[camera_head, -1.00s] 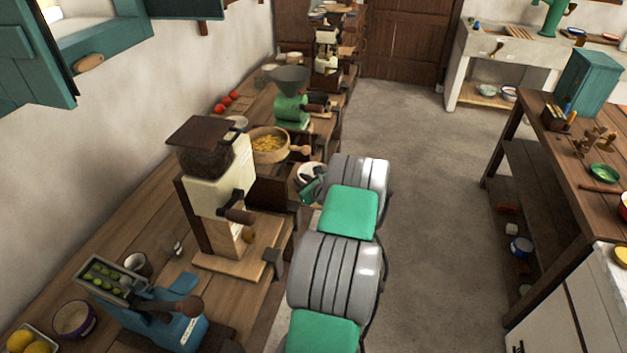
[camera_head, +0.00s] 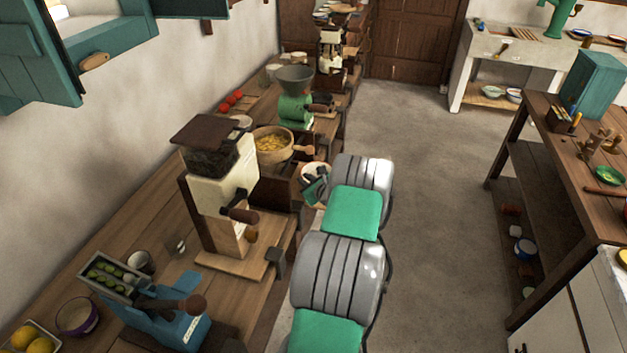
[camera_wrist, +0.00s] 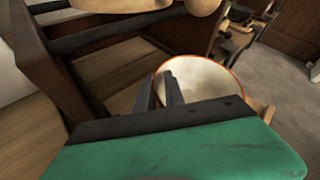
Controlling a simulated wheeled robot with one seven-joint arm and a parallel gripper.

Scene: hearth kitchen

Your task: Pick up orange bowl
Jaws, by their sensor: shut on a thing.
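The orange bowl (camera_wrist: 205,83) shows a pale inside and a thin orange-red rim in the wrist view. My gripper (camera_wrist: 162,88) is shut on its left rim, with one finger on the inside and one on the outside. In the head view the bowl (camera_head: 318,169) is a small pale shape beside the counter's right edge, partly hidden by my gripper (camera_head: 314,185) and arm. Its underside is hidden, and I cannot tell whether it touches anything below.
A cream grinder (camera_head: 221,180) and a green grinder (camera_head: 296,100) stand on the left counter. A wooden bowl of yellow pieces (camera_head: 272,145) is close to my gripper. A work table (camera_head: 560,150) stands at right. The floor between (camera_head: 420,190) is clear.

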